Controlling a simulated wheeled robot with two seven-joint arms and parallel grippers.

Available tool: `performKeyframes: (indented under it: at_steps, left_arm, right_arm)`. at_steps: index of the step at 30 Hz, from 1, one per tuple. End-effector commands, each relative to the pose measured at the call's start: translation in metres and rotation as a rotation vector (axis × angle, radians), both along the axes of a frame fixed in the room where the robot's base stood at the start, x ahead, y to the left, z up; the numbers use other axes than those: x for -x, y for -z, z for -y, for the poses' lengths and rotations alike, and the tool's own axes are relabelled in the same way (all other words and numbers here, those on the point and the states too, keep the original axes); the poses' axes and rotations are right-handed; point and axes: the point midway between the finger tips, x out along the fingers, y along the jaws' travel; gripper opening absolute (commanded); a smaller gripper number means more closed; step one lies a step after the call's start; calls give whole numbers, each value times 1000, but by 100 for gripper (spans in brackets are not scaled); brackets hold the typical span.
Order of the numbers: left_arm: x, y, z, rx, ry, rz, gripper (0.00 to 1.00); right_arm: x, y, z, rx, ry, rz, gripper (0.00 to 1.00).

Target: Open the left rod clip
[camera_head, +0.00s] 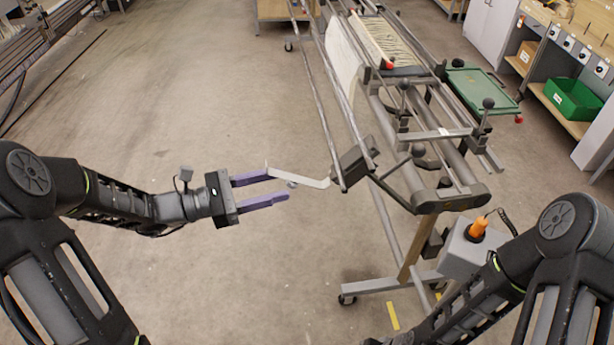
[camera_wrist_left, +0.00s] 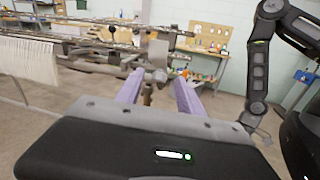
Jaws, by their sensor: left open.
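The loom frame's left front end carries a dark clip block (camera_head: 355,160) on the long rods. A pale flat lever (camera_head: 300,177) reaches left from beside it, bent at its right end; I take this to be the left rod clip. My left gripper (camera_head: 281,187) comes in from the left, open, with two purple fingers pointing at the lever. The upper finger lies close to the lever's left end; I cannot tell whether they touch. A small grey round part shows near the fingertips. In the left wrist view the open fingers (camera_wrist_left: 158,82) have a grey knob between or beyond them. My right gripper is out of view.
The wheeled loom frame (camera_head: 447,200) stands right of centre, with a green tray (camera_head: 482,90) on its far side. A grey box with an orange part (camera_head: 478,228) sits at its near end. A green bin (camera_head: 573,99) is on the right shelf.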

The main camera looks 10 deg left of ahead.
Motion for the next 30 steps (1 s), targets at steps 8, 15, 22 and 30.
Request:
performKeyframes:
  at_steps: [8,15,22,30]
  left_arm:
    - [-13,-1,27,1,5,-1,44]
    - [-31,-1,57,1,3,-1,44]
    - [-37,0,68,-1,2,1,44]
    - [-37,0,67,-1,1,0,38]
  right_arm:
    - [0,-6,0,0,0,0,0]
    - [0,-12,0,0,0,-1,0]
    - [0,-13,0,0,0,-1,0]
    - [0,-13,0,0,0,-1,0]
